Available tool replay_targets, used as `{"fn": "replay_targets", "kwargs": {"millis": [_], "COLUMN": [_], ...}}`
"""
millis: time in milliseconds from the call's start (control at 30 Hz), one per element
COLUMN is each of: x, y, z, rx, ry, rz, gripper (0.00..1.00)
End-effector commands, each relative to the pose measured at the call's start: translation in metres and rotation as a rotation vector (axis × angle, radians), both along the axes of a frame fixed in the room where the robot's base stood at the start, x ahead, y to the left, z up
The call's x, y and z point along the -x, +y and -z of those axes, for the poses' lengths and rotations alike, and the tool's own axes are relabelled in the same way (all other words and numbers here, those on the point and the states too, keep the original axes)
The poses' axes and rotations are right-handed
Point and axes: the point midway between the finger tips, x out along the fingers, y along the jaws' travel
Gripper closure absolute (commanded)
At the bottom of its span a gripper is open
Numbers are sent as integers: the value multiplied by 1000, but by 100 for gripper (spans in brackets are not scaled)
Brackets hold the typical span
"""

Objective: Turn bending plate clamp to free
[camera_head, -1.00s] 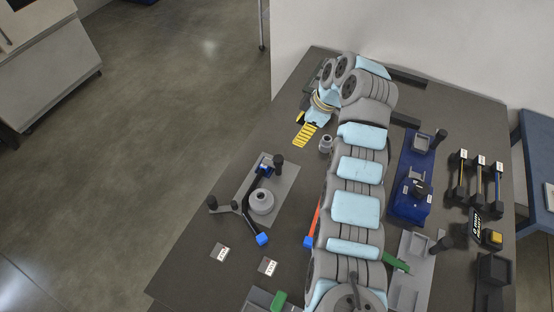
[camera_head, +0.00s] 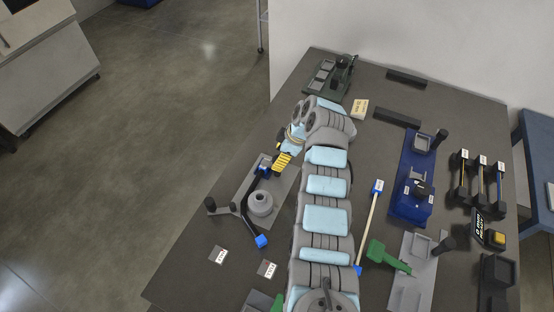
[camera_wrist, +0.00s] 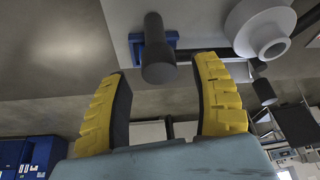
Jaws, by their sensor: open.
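The grey bending plate (camera_head: 287,191) lies on the left part of the dark table, with a round grey mandrel (camera_head: 260,203) on it. Its clamp has a blue block (camera_head: 263,165), partly hidden by my gripper (camera_head: 281,165) in the head view. In the wrist view the clamp's black knob handle (camera_wrist: 158,50) stands out from the blue block (camera_wrist: 137,45). My open gripper (camera_wrist: 163,68) has its yellow fingers on either side of the knob's line, with visible space on both sides. The mandrel (camera_wrist: 262,30) is at the upper right there. I cannot tell how deep the knob sits between the fingers.
A black lever with a blue end (camera_head: 262,241) reaches off the bending plate. A blue fixture (camera_head: 412,185), a green tool (camera_head: 387,256) and a thin rod (camera_head: 368,225) lie right of my arm. A dark green fixture (camera_head: 330,78) stands at the back.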

Motion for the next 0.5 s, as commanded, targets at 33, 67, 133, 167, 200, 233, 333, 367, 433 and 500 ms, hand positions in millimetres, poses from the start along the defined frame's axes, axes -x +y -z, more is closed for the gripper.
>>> {"fn": "replay_targets", "kwargs": {"millis": [33, 67, 133, 167, 200, 233, 333, 367, 433, 500], "x": [1, 1, 0, -1, -1, -1, -2, -2, -2, -1], "y": [2, 3, 5, 5, 6, 6, 7, 7, 7, 7], "z": [5, 7, 12, 13, 14, 15, 17, 17, 18, 18], "rx": [0, 0, 1, 1, 1, 1, 1, 1, 1, 1], "ry": [4, 5, 3, 2, 0, -1, -1, -1, -1, -1], "rz": [-2, -2, -1, -1, -1, -1, -1, -1, -1, -1], "gripper": [36, 36, 36, 36, 36, 36, 36, 36, 36, 36]}}
